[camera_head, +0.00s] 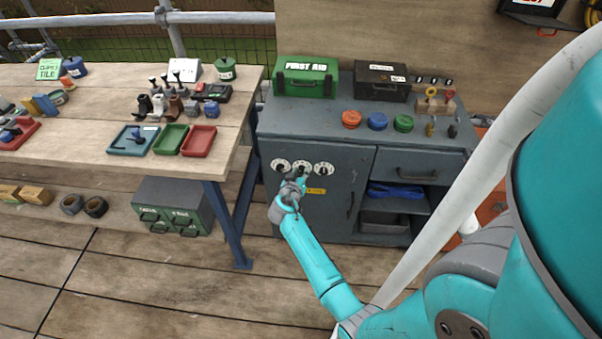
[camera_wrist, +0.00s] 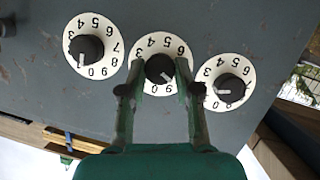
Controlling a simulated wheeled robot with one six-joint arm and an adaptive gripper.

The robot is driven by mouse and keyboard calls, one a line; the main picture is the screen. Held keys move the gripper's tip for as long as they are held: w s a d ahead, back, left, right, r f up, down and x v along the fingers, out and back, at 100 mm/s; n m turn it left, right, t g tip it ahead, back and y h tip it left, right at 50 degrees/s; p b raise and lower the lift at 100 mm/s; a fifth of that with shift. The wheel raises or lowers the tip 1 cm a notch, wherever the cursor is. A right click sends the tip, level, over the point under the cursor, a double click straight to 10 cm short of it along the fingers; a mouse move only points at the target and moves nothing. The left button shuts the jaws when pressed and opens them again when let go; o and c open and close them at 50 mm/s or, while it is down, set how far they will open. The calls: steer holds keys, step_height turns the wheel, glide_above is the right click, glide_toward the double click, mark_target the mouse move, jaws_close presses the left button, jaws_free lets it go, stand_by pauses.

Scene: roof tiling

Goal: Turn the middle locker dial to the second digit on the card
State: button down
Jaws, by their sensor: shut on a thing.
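Three white-faced dials with dark knobs sit in a row on the grey locker front (camera_head: 340,195). The middle dial (camera_head: 301,167) is between the left dial (camera_head: 281,165) and the right dial (camera_head: 324,169). In the wrist view, the middle dial's face (camera_wrist: 166,43) shows in part, and its knob (camera_wrist: 158,68) is between the two fingers of my gripper (camera_wrist: 160,65). My gripper is shut on this knob. Its white pointer slants to the lower right; the digit there is hidden by a finger. A sign at the top right (camera_head: 537,3) has red characters, partly cut off.
The outer dials stand close on both sides of my fingers. A yellow label (camera_head: 316,191) is below the dials. The first aid box (camera_head: 306,78), dark box (camera_head: 381,80) and coloured caps are on the locker top. A workbench (camera_head: 80,105) with trays stands to the left.

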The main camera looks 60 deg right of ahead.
steer(key=n+g+h, duration=0.1)
steer(key=n, duration=0.1)
steer(key=shift+w+f+n, duration=0.1)
steer(key=shift+n, duration=0.3)
steer(key=n, duration=0.1)
steer(key=n+g+h, duration=0.1)
steer(key=n, duration=0.1)
steer(key=shift+w+a+f+n, duration=0.1)
steer(key=shift+f+n, duration=0.05)
steer(key=shift+n, duration=0.15)
steer(key=n+h, duration=0.1)
steer(key=n, duration=0.2)
steer(key=shift+f+n+g+h, duration=0.1)
steer(key=shift+n+g+h, duration=0.2)
steer(key=shift+g+h, duration=0.1)
steer(key=shift+f+n+h, duration=0.15)
steer(key=shift+n+h, duration=0.45)
steer(key=shift+n, duration=1)
steer(key=c, duration=0.8)
jaws_free()
steer(key=a+f, duration=0.1)
steer(key=a, duration=1.1)
steer(key=shift+s, duration=0.3)
